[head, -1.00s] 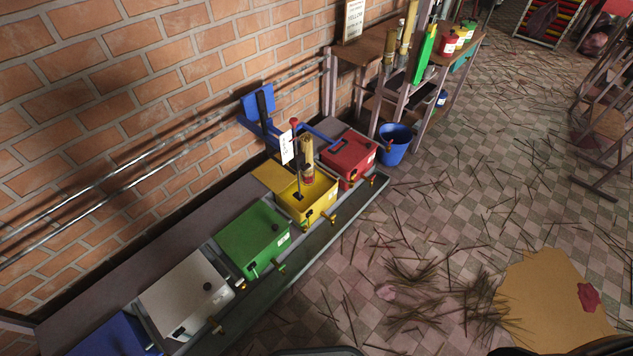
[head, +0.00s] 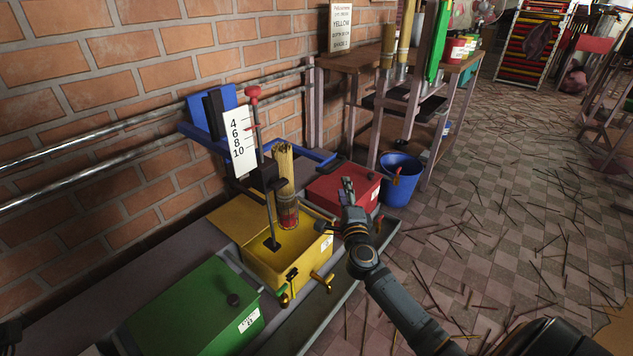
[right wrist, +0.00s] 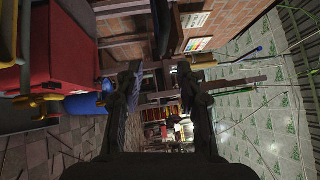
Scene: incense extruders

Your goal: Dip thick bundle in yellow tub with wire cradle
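The yellow tub (head: 285,272) is open and stands between the green and red tubs. A thick tan bundle (head: 284,170) stands nearly upright in it, its lower end red and dark. A thin post with a red knob (head: 252,92) and a white scale card (head: 239,140) marked 4, 6, 8, 10 rises beside the bundle. I cannot make out a wire cradle clearly. My right gripper (head: 332,206) is open and empty, right of the bundle, near the red tub. Its spread fingers show in the right wrist view (right wrist: 160,85).
A green tub (head: 195,312) stands in front left, a red tub (head: 345,186) behind. Blue rails (head: 213,142) run by the brick wall. A blue bucket (head: 398,180) and a wooden bench (head: 375,52) stand beyond. Sticks litter the floor at right.

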